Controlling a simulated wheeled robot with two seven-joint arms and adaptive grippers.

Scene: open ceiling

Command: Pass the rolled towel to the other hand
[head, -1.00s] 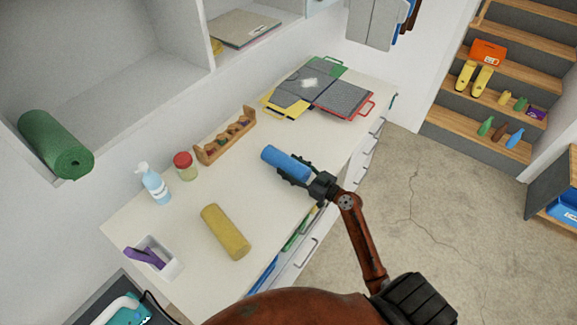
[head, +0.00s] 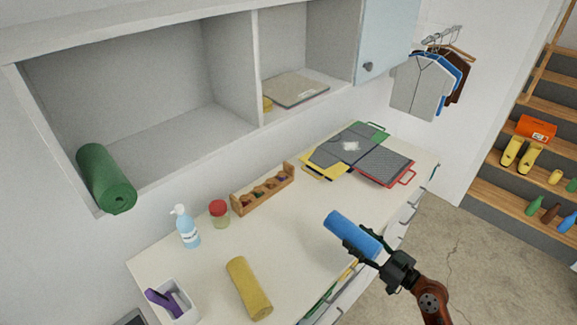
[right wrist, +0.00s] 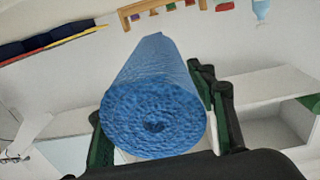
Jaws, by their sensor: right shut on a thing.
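A rolled blue towel (head: 346,228) is held above the counter in the head view. My right gripper (head: 365,241) is shut around the near part of the roll, with the far part sticking out to the upper left. In the right wrist view the towel's spiral end (right wrist: 153,122) faces the camera, with dark fingers on both sides. The towel hides part of the counter behind it. My left gripper is not in view.
The white counter (head: 220,265) holds a yellow roll (head: 248,288), a soap bottle (head: 187,228), a red-lidded jar (head: 219,214), a wooden rack (head: 262,190) and folders (head: 350,150). A green roll (head: 104,180) lies on the shelf. The counter's middle is largely clear.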

